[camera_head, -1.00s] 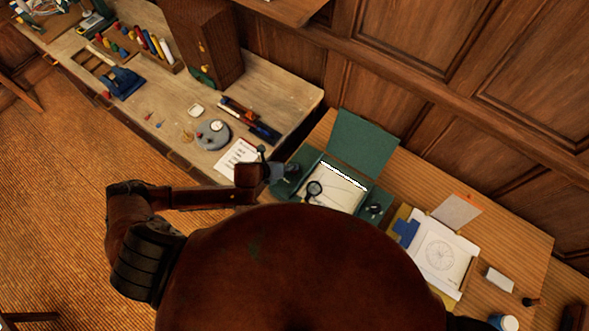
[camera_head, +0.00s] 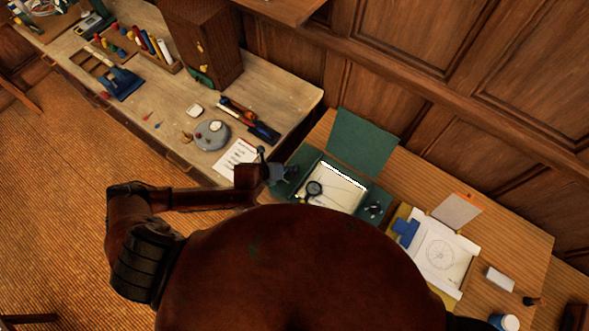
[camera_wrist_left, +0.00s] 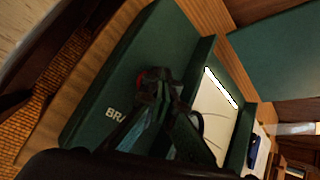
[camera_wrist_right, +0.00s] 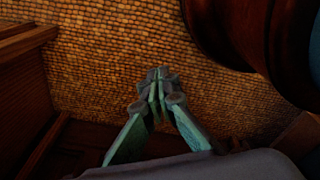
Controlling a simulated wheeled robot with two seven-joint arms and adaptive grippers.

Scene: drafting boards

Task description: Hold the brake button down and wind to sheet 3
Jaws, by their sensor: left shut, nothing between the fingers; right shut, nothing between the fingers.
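My left gripper (camera_head: 285,173) is shut and empty over the box's left panel. In the left wrist view its fingertips (camera_wrist_left: 160,84) are at a red brake button (camera_wrist_left: 149,76), mostly hidden behind them, near lettering that begins "BRA". I cannot tell whether the button is pressed. My right gripper (camera_wrist_right: 158,86) is shut and empty above the floor, outside the head view.
A printed card (camera_head: 236,158) lies left of the box on the other bench. A drawing sheet (camera_head: 440,255), a blue item (camera_head: 405,232) and a white block (camera_head: 499,279) lie to the right. My body hides the desk's front.

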